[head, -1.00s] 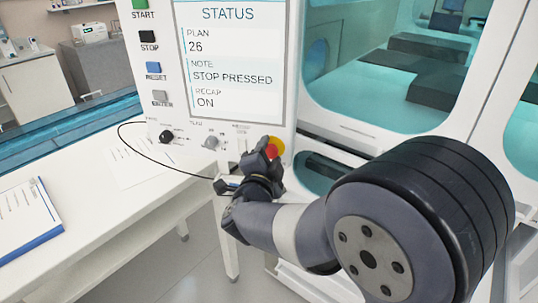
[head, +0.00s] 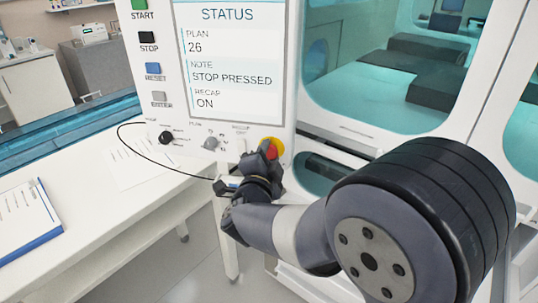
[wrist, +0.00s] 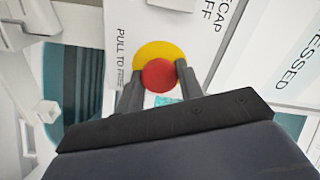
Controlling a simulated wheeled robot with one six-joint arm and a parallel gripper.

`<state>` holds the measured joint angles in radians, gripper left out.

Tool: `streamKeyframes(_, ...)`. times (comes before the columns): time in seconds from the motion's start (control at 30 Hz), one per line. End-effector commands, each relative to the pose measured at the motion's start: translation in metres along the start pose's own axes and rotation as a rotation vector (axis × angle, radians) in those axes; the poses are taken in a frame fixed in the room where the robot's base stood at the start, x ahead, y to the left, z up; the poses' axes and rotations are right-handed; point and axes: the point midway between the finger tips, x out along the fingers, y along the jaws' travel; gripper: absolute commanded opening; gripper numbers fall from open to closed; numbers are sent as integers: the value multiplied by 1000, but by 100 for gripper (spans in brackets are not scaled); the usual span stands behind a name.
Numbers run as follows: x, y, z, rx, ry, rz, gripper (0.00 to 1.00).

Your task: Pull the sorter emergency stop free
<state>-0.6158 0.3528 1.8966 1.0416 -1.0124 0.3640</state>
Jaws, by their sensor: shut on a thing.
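The emergency stop is a red button (wrist: 159,75) on a yellow round plate (wrist: 160,49), low on the right of the machine's control panel. In the head view the red button (head: 272,150) and yellow plate (head: 279,147) show partly behind my gripper. My gripper (wrist: 157,84) has one finger on each side of the red button and is shut on it. In the head view my gripper (head: 264,157) reaches the panel from below. The panel screen (head: 231,60) reads STATUS, PLAN 26, NOTE STOP PRESSED, RECAP ON. The wrist view shows lettering "PULL TO" beside the plate, the rest partly hidden.
START (head: 143,4), STOP (head: 148,37), RESET (head: 154,69) and a grey button (head: 159,97) line the panel's left. Two knobs, one black (head: 165,137) and one grey (head: 210,143), sit below. A white table (head: 110,195) with a clipboard (head: 25,222) is at left.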

Motion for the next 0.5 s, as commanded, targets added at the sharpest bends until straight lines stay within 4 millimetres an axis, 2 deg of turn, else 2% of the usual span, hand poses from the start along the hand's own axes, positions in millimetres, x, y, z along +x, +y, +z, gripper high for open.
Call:
streamKeyframes(0.23, -6, 1, 1, 0, -2, 2, 8)
streamKeyframes(0.27, -6, 1, 1, 0, -2, 2, 36)
streamKeyframes(0.5, -5, 1, 0, 0, -1, 1, 56)
